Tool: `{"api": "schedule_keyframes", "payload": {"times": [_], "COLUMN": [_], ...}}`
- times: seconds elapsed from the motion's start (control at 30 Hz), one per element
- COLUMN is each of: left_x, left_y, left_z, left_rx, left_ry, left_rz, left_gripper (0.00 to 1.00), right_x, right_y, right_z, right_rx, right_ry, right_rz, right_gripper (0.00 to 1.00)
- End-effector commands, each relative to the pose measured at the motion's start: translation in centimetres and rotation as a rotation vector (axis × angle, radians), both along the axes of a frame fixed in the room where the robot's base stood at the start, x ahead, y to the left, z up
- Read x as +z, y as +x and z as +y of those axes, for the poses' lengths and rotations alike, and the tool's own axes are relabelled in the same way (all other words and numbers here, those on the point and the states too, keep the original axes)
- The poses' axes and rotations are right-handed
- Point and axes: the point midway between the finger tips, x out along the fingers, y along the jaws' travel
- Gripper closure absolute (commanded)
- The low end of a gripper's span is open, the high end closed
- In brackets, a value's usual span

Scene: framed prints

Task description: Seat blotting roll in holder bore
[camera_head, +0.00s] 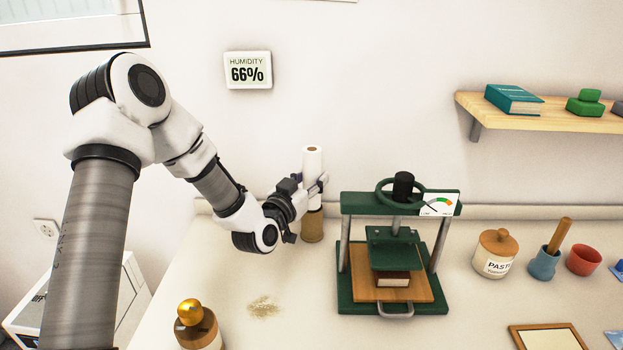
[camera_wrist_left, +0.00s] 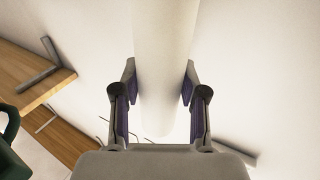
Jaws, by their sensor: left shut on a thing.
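The white blotting roll (camera_head: 312,163) stands upright in the head view, with a brown core at its top end. My left gripper (camera_head: 315,186) is shut on the roll around its middle. In the left wrist view the roll (camera_wrist_left: 165,60) sits between the two purple-padded fingers. A tan cylinder (camera_head: 312,227), which looks like the holder, stands on the table directly below the roll. The roll's lower end meets or overlaps the cylinder's top in the picture. The bore is hidden, so I cannot tell whether the roll is inside it. My right gripper is not in view.
A green book press (camera_head: 345,275) stands close to the right of the holder. A gold-topped jar (camera_head: 198,328) and a patch of crumbs (camera_head: 263,307) lie at the front left. A paste jar (camera_head: 495,255) is farther right. The wall is close behind.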

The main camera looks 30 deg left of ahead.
Motion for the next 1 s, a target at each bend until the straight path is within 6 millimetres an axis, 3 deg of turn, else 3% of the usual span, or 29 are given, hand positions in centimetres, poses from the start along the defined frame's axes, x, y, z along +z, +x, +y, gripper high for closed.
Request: {"api": "schedule_keyframes", "payload": {"times": [1.0], "left_x": [-2.5], "left_y": [0.0], "left_z": [0.0], "left_rx": [0.000], "left_ry": [0.000], "left_rz": [-0.001], "left_gripper": [1.00], "right_x": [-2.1], "right_y": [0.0], "right_z": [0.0], "right_rx": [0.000], "right_ry": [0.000], "right_rz": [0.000], "right_gripper": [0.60]}}
